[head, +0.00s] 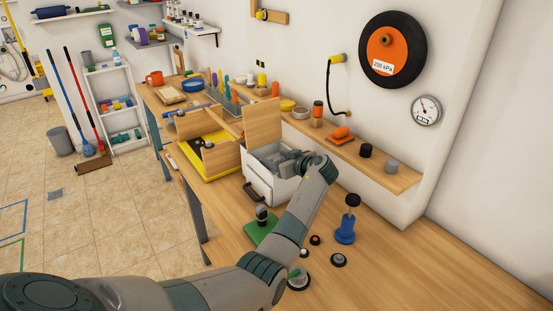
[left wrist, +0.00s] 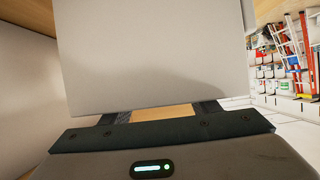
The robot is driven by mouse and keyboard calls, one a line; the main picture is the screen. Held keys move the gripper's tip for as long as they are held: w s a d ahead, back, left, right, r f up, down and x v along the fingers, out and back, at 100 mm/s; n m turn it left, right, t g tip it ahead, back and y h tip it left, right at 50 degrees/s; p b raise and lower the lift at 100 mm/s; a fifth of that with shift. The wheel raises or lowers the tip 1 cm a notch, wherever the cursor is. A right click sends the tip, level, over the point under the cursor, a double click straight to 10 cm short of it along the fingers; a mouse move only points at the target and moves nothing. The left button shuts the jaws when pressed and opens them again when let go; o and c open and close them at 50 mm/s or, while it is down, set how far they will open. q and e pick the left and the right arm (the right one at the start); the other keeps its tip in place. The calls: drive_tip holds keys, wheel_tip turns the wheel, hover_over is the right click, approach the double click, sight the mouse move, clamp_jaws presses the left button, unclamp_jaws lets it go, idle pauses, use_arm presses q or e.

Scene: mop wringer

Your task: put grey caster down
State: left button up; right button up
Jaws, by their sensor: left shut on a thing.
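My left gripper (head: 287,161) is at the white box (head: 268,188), at its right end. The box has a dark handle on its front. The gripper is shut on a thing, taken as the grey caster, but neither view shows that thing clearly. In the left wrist view, a large pale panel hides the fingertips of my left gripper (left wrist: 160,112). Parts of both fingers show below it, apart, with a wood-coloured patch between them. I cannot tell whether the held thing touches anything. My right gripper is not in view.
A green block (head: 262,226) with a dark knob stands in front of the box. Small round pieces, including a dark-rimmed disc (head: 338,260), lie near my arm. A blue stand (head: 346,230) is right of them. The wooden table (head: 420,275) is clear at the right.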

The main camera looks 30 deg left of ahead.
use_arm(q)
drive_tip(key=shift+f, duration=0.1)
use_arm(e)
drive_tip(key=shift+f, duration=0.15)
use_arm(q)
drive_tip(key=shift+b, duration=0.3)
drive_tip(key=o, duration=0.7)
drive_tip(key=shift+f, duration=0.1)
drive_tip(key=shift+c, duration=0.2)
drive_tip(key=shift+o, duration=0.7)
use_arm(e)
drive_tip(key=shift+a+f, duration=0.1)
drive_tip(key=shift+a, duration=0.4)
